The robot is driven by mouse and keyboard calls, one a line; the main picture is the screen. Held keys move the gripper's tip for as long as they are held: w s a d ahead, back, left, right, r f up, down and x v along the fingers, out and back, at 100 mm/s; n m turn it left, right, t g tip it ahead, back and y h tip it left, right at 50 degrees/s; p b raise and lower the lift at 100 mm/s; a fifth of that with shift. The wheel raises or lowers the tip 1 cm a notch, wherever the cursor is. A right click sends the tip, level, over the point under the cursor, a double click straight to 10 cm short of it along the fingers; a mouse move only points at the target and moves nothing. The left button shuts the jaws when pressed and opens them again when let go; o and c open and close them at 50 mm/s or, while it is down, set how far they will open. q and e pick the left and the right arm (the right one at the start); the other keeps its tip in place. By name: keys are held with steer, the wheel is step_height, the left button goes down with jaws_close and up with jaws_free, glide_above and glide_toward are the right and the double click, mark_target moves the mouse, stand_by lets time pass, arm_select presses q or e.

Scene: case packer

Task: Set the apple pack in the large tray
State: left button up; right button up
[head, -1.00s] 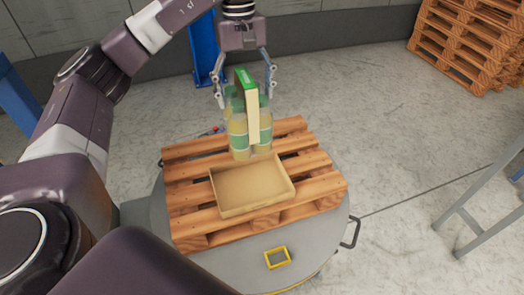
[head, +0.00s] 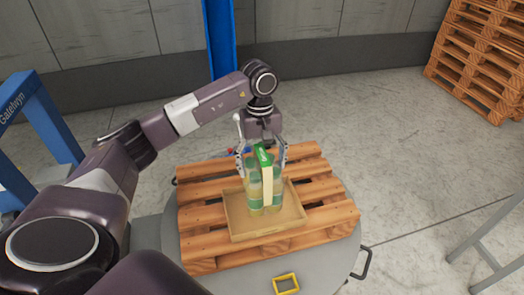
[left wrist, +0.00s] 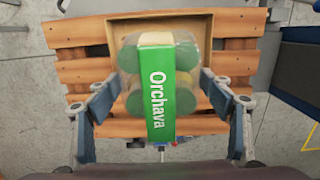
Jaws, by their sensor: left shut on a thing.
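The apple pack (head: 265,185) is a bundle of clear containers with green and yellowish contents and a green-topped carton sleeve. In the left wrist view the pack (left wrist: 158,95) shows the label "Orchava". My left gripper (head: 262,158) is shut on the pack's sides and points down over the large tray. The large tray (head: 240,230) is a shallow tan cardboard tray lying on a pallet. The pack is upright, over or inside the tray; I cannot tell whether its base touches the tray floor. In the left wrist view the tray's rim (left wrist: 205,20) shows behind the pack. My right gripper is not in view.
The wooden pallet (head: 325,193) lies on a grey round turntable (head: 240,284) with a yellow square frame (head: 286,284) and handles. A pallet stack (head: 480,65) stands at the back right. Blue posts (head: 219,40) and a grey metal stand (head: 490,225) are around. Floor is open to the right.

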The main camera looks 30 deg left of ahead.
arm_select(q)
step_height(320, 180, down, 4)
steer(key=shift+f+p, duration=0.2)
steer(key=shift+p, duration=0.45)
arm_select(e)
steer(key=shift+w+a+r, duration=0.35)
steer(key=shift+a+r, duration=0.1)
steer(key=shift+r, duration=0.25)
arm_select(q)
steer(key=shift+f, duration=0.1)
steer(key=o, duration=2)
steer(key=shift+s, duration=0.1)
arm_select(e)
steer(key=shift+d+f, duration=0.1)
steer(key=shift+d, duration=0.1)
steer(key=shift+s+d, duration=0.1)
